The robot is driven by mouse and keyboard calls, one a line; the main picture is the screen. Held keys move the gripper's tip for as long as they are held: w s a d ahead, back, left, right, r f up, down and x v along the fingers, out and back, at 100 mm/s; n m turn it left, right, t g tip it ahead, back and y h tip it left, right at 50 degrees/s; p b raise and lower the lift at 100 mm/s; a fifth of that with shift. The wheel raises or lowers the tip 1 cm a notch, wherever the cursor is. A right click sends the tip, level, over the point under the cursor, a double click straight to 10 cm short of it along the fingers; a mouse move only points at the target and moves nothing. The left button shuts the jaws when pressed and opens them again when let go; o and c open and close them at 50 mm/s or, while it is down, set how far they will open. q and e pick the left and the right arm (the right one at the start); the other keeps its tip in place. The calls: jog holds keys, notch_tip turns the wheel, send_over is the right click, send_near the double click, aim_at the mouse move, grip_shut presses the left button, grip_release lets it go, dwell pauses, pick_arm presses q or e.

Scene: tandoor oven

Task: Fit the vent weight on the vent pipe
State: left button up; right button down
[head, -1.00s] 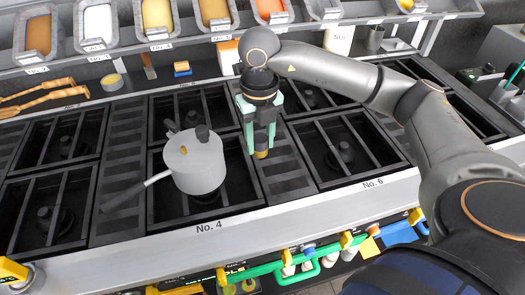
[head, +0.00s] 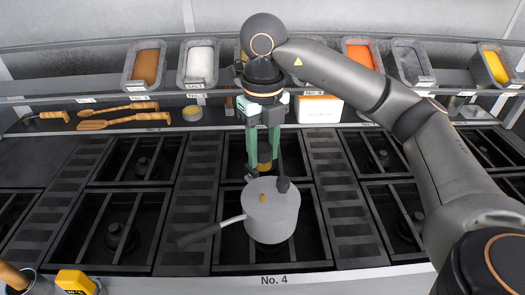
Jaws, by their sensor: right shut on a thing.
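A grey pressure cooker (head: 272,218) stands on the No. 4 burner, its dark handle (head: 197,234) pointing left. Its lid carries a small brass-coloured fitting (head: 263,198) and a dark knob (head: 283,185); I cannot tell which part is the vent pipe. My right gripper (head: 264,158) points down with its green fingers shut on a small dark piece with a brass-coloured lower end, apparently the vent weight (head: 264,167). In the picture the weight is just above the lid's far edge; it looks apart from the lid, but the height gap is unclear. My left gripper is not in view.
Burner grates surround the cooker. Behind are wooden utensils (head: 125,115), a white box (head: 320,110) and a rack of spice trays (head: 198,62). An orange-handled item and a yellow block (head: 75,281) are at the lower left.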

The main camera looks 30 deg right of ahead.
jog(key=shift+f, duration=0.1)
jog(key=b, duration=0.6)
send_over(263, 195)
jog(key=shift+f, duration=3.85)
jog(key=shift+f+b, duration=1.4)
jog(key=shift+f, duration=0.2)
jog(key=shift+c, duration=1.8)
grip_release()
jog(key=shift+r, duration=0.15)
notch_tip(263, 195, up, 8)
jog(key=p, duration=0.6)
jog(key=shift+p, duration=0.3)
